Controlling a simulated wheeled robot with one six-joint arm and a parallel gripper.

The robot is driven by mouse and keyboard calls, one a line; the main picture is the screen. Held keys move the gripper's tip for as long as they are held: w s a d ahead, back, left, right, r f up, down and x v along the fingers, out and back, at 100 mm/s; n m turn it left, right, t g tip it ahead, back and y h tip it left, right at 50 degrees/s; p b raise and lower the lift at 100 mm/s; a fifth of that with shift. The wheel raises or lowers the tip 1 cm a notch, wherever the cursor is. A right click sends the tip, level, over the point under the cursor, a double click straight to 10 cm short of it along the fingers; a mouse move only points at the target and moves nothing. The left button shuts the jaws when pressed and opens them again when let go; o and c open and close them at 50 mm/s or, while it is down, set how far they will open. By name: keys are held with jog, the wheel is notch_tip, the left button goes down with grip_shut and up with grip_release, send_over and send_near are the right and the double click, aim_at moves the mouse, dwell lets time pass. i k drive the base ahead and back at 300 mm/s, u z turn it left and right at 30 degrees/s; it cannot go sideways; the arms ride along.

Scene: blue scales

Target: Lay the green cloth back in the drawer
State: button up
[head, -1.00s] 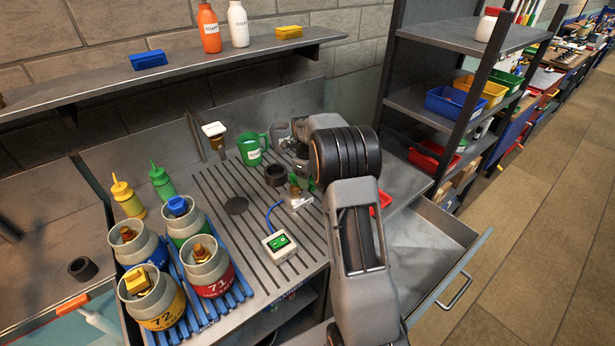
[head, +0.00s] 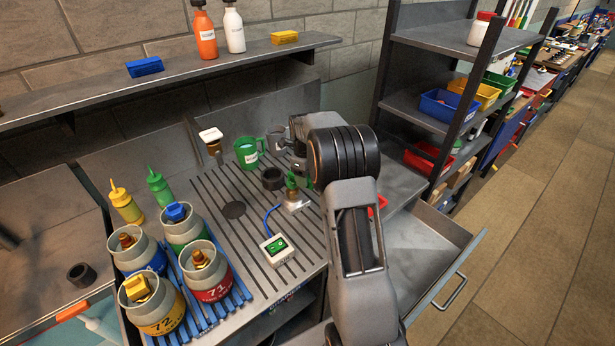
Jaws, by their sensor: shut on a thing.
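My gripper (head: 301,172) is partly hidden behind my own arm, above the right part of the slatted worktop. It is shut on the green cloth (head: 292,181), of which only small bunched bits show beside the arm. The cloth appears close to a small brass-topped fitting; I cannot tell whether they touch. The drawer (head: 418,250) stands pulled open at the lower right, with a grey inside and a bar handle. The part of it that shows is empty; my arm hides its left side.
A green mug (head: 248,152), a dark ring (head: 272,179) and a white switch box (head: 277,249) with a blue cable stand on the worktop. Several gas canisters sit in a blue rack (head: 237,299) at left. A shelf unit (head: 408,103) rises behind the drawer.

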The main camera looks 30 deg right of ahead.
aim_at(406, 265)
jog(key=k, duration=1)
